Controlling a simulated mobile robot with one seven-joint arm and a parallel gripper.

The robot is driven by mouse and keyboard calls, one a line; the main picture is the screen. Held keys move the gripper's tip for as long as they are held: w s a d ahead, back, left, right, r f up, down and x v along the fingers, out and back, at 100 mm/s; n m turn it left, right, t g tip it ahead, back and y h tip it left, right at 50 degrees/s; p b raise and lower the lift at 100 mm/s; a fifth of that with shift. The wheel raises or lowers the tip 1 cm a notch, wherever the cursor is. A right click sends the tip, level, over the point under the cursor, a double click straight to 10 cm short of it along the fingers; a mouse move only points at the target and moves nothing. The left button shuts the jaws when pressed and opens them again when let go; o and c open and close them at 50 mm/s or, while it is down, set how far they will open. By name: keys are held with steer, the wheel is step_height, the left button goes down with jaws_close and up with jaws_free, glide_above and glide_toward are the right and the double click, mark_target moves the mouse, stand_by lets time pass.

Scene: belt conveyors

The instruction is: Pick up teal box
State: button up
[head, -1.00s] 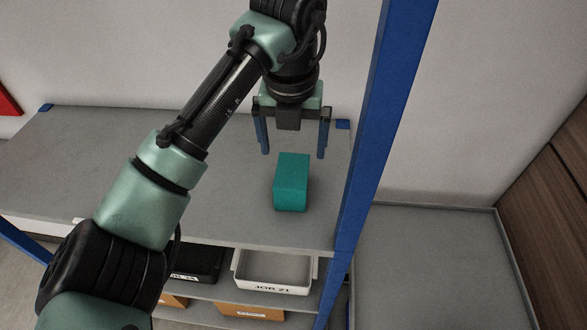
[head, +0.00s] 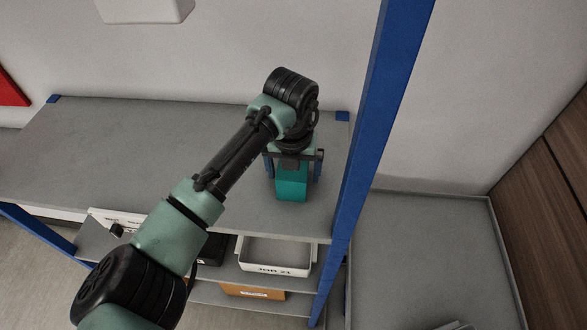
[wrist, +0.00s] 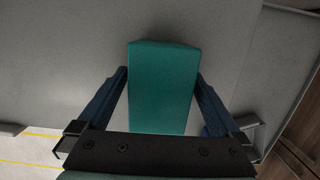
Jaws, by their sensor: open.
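The teal box (head: 291,184) stands on the grey top shelf (head: 130,145), near its right end. It also shows in the wrist view (wrist: 161,85), between the two blue fingers. My gripper (head: 292,176) is lowered over the box from above, with one finger on each side of it. In the wrist view my gripper (wrist: 161,88) is open, and small gaps show between the fingers and the box near the tips. The upper part of the box is hidden by my gripper in the head view.
A blue upright post (head: 378,110) stands just right of the box. Below the top shelf are a white bin (head: 275,255) and an orange-brown box (head: 252,291). The top shelf left of the box is clear. A grey surface (head: 425,250) lies right of the post.

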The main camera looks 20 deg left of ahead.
steer(key=shift+f, duration=0.2)
stand_by(0.5)
steer(key=c, duration=1.5)
